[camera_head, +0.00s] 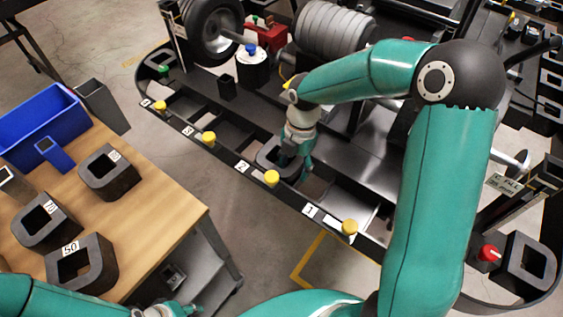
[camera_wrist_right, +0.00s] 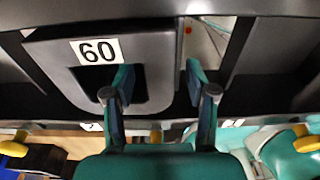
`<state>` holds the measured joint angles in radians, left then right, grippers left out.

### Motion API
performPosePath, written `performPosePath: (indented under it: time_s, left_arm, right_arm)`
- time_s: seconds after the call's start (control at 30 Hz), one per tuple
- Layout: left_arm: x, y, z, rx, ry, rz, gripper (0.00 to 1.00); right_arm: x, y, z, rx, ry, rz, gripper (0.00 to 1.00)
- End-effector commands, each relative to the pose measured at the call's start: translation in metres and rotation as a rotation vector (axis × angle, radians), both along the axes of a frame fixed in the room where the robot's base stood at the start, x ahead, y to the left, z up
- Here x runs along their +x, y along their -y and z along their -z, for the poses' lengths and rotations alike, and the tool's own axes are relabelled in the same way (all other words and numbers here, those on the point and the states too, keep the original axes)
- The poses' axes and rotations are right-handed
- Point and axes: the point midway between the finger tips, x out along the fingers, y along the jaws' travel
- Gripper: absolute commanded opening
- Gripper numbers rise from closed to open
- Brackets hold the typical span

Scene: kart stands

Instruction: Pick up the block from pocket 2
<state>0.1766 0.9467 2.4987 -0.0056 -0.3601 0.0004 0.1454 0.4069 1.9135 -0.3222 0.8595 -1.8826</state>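The dark block with a square hole (camera_head: 267,157) sits in the rail pocket by the label 2 (camera_head: 242,167). In the right wrist view the block (camera_wrist_right: 158,50) carries a white 60 label. My right gripper (camera_head: 303,160) is at the block's right side, partly hiding it. In the right wrist view its fingers (camera_wrist_right: 157,90) are apart: one is over the block's hole, the other beyond its right wall. I cannot tell whether they touch the wall. My left gripper (camera_head: 178,312) is at the bottom edge, mostly cut off.
Yellow knobs (camera_head: 271,178) line the rail's front edge. A wooden table (camera_head: 150,200) at left bears several dark blocks and a blue bin (camera_head: 40,125). A tyre (camera_head: 212,30) and a grey ribbed cylinder (camera_head: 335,30) stand behind the pockets. Floor is clear between table and rail.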

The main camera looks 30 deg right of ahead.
Motion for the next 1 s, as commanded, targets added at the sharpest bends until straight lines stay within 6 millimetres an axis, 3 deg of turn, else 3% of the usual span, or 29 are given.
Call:
performPosePath:
  time_s: [0.03, 0.3, 1.0]
  left_arm:
    - [0.0, 0.0, 0.0, 0.0, 0.0, 0.0, 0.3]
    - [0.0, 0.0, 0.0, 0.0, 0.0, 0.0, 0.3]
    - [0.0, 0.0, -0.0001, 0.0, 0.0, 0.0, 0.3]
  right_arm:
    - [0.0001, 0.0001, -0.0002, 0.0, 0.0, 0.0, 0.46]
    - [0.0004, -0.0001, -0.0005, 0.0, 0.001, -0.001, 0.01]
    - [0.0019, -0.0003, -0.0089, -0.001, 0.006, -0.001, 0.0]
